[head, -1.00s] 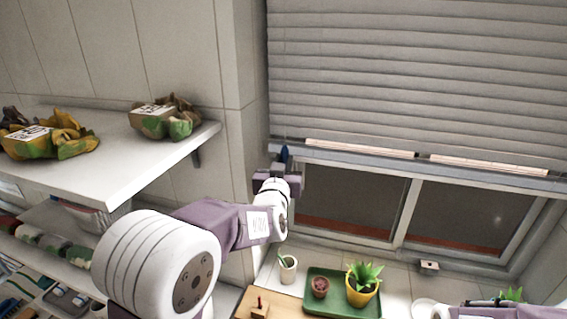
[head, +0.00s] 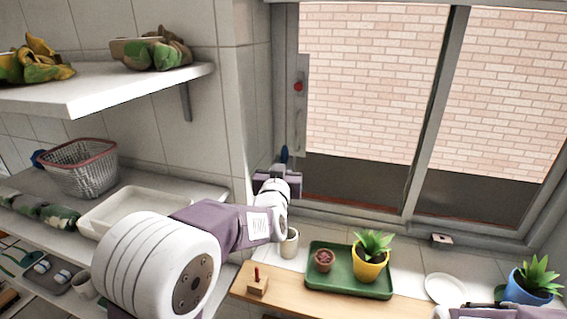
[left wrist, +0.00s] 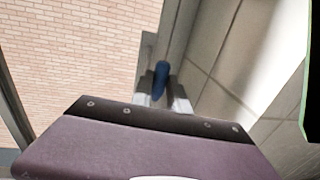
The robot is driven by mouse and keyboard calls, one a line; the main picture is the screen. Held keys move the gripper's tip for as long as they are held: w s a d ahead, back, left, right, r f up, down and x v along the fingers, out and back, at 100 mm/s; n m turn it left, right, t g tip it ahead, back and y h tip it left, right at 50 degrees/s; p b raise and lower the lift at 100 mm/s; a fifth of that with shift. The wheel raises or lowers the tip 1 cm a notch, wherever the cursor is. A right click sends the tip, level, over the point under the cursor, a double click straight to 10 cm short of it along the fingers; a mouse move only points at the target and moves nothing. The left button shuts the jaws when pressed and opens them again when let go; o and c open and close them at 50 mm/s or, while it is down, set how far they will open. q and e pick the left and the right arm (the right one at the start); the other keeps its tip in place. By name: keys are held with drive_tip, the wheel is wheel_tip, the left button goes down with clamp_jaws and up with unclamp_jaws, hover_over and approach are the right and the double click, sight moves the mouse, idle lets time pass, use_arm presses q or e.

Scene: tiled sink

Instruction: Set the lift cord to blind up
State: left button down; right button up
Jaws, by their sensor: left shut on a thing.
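The lift cord's blue handle (head: 284,154) is at the left side of the window (head: 375,85). My left gripper (head: 283,168) is shut on it, and the blue end sticks up above the fingers. The blue handle also shows between the fingertips in the left wrist view (left wrist: 161,80), close to the window frame and tiled wall. The cord itself is too thin to make out. The blind does not show in the head view now; the visible glass is uncovered, with a brick wall outside. Only part of my right arm shows at the bottom right; its gripper is not visible.
Below the window are a white cup (head: 289,243), a green tray (head: 318,284) with two potted plants, a white plate (head: 445,288) and a blue pot (head: 527,287). Wall shelves (head: 140,88) stand at left. A red knob (head: 298,87) is on the window frame.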

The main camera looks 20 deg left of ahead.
use_arm(q)
drive_tip(key=shift+f, duration=0.9)
drive_tip(key=c, duration=1.3)
unclamp_jaws()
drive_tip(key=shift+w, duration=0.1)
use_arm(e)
drive_tip(key=shift+w+f, duration=0.1)
drive_tip(key=shift+f, duration=0.65)
use_arm(q)
drive_tip(key=s, duration=0.3)
drive_tip(key=s+b, duration=0.1)
drive_tip(key=s, duration=0.2)
drive_tip(key=s+d+b, duration=0.1)
drive_tip(key=s, duration=0.2)
use_arm(e)
drive_tip(key=shift+f, duration=0.95)
